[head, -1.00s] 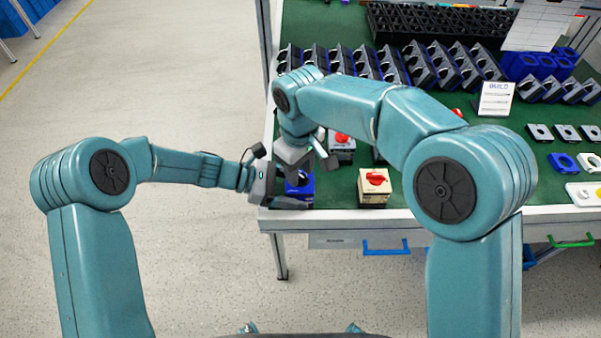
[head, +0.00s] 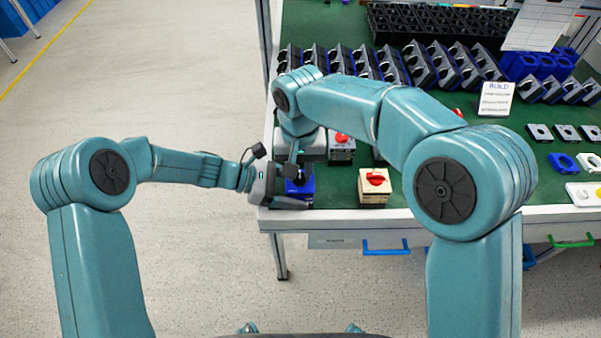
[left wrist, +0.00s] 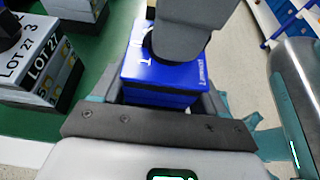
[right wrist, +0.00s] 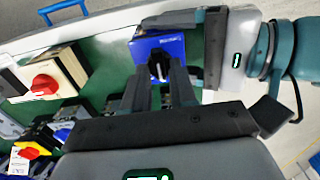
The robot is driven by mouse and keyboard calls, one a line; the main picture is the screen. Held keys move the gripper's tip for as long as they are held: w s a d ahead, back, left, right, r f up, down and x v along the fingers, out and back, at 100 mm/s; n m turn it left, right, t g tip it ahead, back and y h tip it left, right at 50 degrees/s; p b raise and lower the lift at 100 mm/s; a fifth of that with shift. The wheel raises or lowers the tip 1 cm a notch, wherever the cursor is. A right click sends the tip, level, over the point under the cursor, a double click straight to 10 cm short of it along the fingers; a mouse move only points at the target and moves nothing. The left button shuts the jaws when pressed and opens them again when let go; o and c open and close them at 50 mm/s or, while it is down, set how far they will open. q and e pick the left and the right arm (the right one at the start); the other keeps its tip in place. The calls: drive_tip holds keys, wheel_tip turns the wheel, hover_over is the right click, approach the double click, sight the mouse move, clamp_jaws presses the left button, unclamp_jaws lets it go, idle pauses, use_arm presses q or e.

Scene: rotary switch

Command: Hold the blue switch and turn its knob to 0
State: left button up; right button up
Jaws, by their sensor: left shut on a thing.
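The blue switch (head: 300,190) sits at the table's front left corner. My left gripper (left wrist: 160,100) is shut on its body from the side. The switch also shows in the right wrist view (right wrist: 148,47), with its black knob (right wrist: 158,66) on the face. My right gripper (right wrist: 160,85) is over the switch, its fingers pointing at the knob. A gap shows between these fingers, and their tips are close to the knob; contact cannot be made out. In the left wrist view my right gripper hides the knob and part of the label.
A beige switch box with a red knob (head: 374,187) stands to the right of the blue switch. A grey box with a red knob (head: 341,147) stands behind. Several dark housings fill the back. Open floor lies left of the table edge.

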sight(300, 174)
drive_tip(key=shift+o, duration=0.3)
drive_tip(key=shift+r, duration=2.5)
use_arm(q)
drive_tip(key=o, duration=1.1)
drive_tip(key=v, duration=1.2)
